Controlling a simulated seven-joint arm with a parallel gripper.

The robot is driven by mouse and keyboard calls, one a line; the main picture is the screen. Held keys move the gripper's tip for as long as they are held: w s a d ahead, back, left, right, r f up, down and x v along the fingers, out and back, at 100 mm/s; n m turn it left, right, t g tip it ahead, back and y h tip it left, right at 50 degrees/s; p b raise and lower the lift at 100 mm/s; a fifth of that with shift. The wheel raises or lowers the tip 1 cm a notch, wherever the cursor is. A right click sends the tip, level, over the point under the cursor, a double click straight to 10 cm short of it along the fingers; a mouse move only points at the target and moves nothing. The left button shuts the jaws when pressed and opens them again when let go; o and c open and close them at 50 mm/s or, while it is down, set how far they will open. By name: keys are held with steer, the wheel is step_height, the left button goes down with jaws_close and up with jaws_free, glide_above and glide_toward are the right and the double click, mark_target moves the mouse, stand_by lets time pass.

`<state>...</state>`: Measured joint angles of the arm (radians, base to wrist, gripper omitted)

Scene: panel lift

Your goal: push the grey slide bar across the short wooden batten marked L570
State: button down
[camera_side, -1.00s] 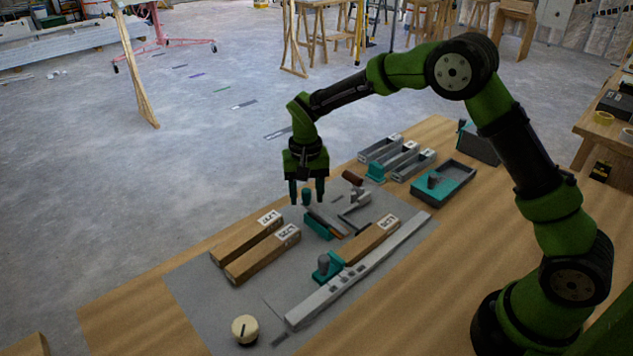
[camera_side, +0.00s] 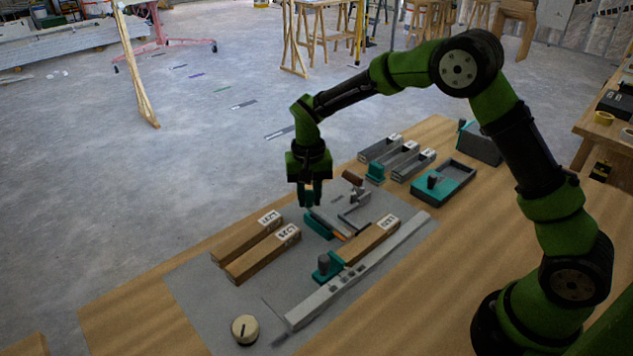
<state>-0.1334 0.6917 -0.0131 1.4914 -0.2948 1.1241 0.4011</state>
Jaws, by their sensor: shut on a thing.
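My gripper (camera_side: 310,203) points down at the far end of the grey slide bar (camera_side: 328,221). It is shut on the upright knob at that end, which its fingers mostly hide. The slide bar lies over a teal block (camera_side: 318,228) and slants down to the right, its near end by an orange-tipped piece. The short wooden batten (camera_side: 370,243) lies to the right of and nearer than the bar, with a white label at its far end. The label is too small to read surely. The bar's near end is close to the batten; I cannot tell whether they touch.
Two longer battens (camera_side: 262,253) lie to the left. A grey bracket (camera_side: 355,208) stands right of the bar. Trays (camera_side: 443,183) lie behind; a round dial (camera_side: 244,328) is in front.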

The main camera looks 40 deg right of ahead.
mark_target(330, 222)
steer(key=s, duration=0.7)
steer(key=shift+s, duration=0.1)
steer(key=c, duration=0.9)
jaws_free()
step_height(330, 222, up, 17)
steer(key=shift+f, duration=0.1)
